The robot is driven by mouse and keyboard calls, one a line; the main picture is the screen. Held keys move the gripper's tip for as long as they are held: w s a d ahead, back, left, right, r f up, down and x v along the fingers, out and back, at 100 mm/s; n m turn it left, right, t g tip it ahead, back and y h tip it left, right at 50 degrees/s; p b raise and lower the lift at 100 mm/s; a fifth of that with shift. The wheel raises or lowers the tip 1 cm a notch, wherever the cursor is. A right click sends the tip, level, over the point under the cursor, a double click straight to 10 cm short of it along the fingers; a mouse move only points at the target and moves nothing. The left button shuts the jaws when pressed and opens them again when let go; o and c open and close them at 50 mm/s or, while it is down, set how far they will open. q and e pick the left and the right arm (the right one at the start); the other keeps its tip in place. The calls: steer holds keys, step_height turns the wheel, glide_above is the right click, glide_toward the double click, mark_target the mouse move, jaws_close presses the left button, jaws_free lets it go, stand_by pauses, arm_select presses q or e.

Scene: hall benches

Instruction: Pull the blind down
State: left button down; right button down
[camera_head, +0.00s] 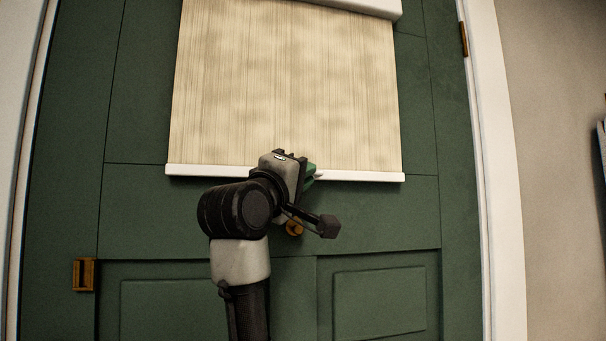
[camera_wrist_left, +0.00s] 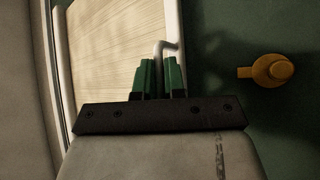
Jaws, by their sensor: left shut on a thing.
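The blind (camera_head: 285,85) is a beige woven sheet hanging partway down a green door, with a white bottom bar (camera_head: 215,171). My left gripper (camera_head: 308,173) is at the middle of that bar, its arm rising from below. In the left wrist view the green fingers of my left gripper (camera_wrist_left: 161,78) are shut on a bent white pull handle (camera_wrist_left: 160,50) by the blind's edge. The blind's sheet also shows there (camera_wrist_left: 112,50). In the head view the gripper's own body hides most of the handle. My right gripper is in neither view.
The green door (camera_head: 140,215) has raised panels and a white frame (camera_head: 497,150). A brass latch (camera_head: 84,275) is at lower left and a hinge (camera_head: 463,39) at upper right. A round brass knob (camera_wrist_left: 272,71) stands out near the gripper. The door below the bar is otherwise clear.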

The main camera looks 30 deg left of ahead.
arm_select(q)
steer(key=shift+w+d+f, duration=0.1)
steer(key=shift+w+f, duration=0.1)
steer(key=shift+f, duration=0.2)
steer(key=c, duration=1.6)
jaws_free()
steer(key=shift+o, duration=0.6)
steer(key=shift+s, duration=0.1)
steer(key=shift+r, duration=0.1)
steer(key=shift+s, duration=0.15)
steer(key=b+v, duration=0.2)
steer(key=v, duration=0.8)
steer(key=shift+s+b, duration=0.3)
